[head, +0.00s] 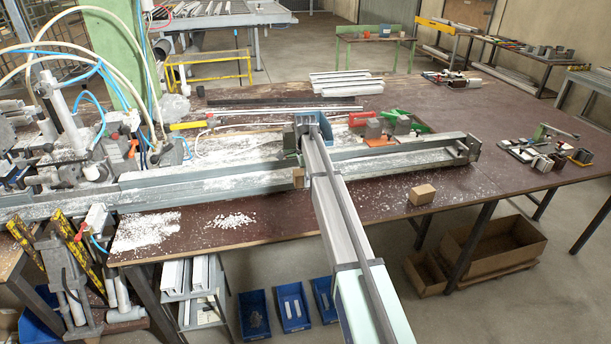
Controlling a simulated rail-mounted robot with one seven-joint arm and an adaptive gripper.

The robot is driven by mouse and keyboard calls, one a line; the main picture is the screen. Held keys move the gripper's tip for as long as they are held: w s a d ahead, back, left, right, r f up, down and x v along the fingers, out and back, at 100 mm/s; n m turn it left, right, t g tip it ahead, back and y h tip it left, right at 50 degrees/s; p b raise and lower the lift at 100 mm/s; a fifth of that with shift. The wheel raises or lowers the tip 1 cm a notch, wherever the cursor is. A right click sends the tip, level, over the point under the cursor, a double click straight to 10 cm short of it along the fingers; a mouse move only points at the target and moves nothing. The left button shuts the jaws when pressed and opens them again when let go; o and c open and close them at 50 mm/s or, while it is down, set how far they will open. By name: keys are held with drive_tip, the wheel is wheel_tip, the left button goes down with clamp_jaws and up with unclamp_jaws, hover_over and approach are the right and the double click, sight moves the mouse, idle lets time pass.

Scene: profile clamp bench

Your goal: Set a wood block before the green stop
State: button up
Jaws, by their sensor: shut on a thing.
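A small tan wood block (298,178) shows just left of my arm, at the front side of the long aluminium profile. My gripper (299,168) is at the far end of my arm and mostly hidden behind it; it is shut on this block. Whether the block touches the profile or bench cannot be told. Another tan wood block (422,194) lies free near the bench's front edge, right of my arm. A green piece (416,124), possibly the green stop, lies behind the profile among red parts and grey metal blocks.
The long profile (400,158) spans the brown bench (480,200), ending at a metal end block (462,150). White chips (235,221) lie left of my arm. Clamps and hoses crowd the left. A small fixture (545,145) stands at right. The bench's right front is mostly clear.

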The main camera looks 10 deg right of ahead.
sight(305, 202)
drive_tip(key=shift+f+b, duration=1.5)
drive_tip(key=shift+f, duration=2.8)
drive_tip(key=shift+f, duration=0.35)
drive_tip(key=o, duration=1.4)
